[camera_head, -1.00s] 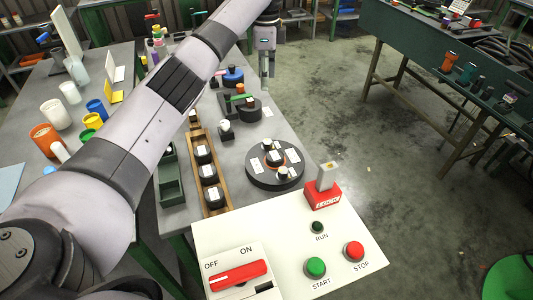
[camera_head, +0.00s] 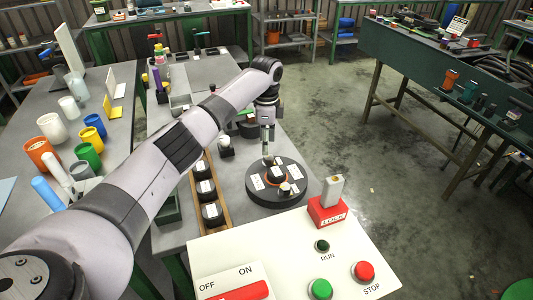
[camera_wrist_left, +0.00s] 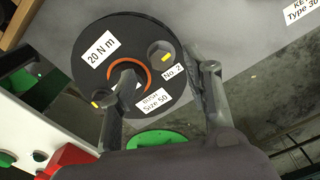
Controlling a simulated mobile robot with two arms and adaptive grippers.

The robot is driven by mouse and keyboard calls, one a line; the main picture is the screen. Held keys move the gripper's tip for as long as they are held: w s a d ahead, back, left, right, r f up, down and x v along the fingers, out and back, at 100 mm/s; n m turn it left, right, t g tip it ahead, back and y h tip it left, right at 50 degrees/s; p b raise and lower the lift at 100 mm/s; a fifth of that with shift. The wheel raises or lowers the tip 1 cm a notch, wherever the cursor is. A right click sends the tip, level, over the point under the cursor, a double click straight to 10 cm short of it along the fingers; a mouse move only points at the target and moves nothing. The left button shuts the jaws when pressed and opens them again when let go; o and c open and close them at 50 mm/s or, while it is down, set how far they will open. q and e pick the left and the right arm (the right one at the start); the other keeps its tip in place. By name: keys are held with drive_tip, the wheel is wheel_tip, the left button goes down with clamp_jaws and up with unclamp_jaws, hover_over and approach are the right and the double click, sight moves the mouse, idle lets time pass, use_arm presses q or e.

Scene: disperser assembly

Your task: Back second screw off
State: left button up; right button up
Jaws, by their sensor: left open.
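A round dark disperser body (camera_head: 262,195) with white labels and an orange ring (camera_wrist_left: 146,78) sits on the grey table. It carries two grey screw heads. The back one, by the "No. 2" label, shows in the left wrist view (camera_wrist_left: 160,50); in the head view it is largely hidden at my gripper's tips. The other screw (camera_head: 285,188) is nearer the front, and also shows in the left wrist view (camera_wrist_left: 102,98). My left gripper (camera_head: 267,155) points down over the back of the disc. Its fingers (camera_wrist_left: 168,70) are apart, with the "No. 2" screw head roughly between them. My right gripper is out of view.
A wooden tray (camera_head: 222,210) with several labelled dark parts lies left of the disc. A white panel (camera_head: 240,244) with a red LOCK block (camera_head: 326,211), a green button (camera_head: 320,289) and a red button (camera_head: 363,271) stands in front. Open floor lies to the right.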

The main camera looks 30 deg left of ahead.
sight(267, 157)
use_arm(q)
wheel_tip(267, 157, down, 6)
drive_tip(key=shift+r, duration=0.1)
drive_tip(key=shift+c, duration=0.4)
clamp_jaws()
idle(0.3)
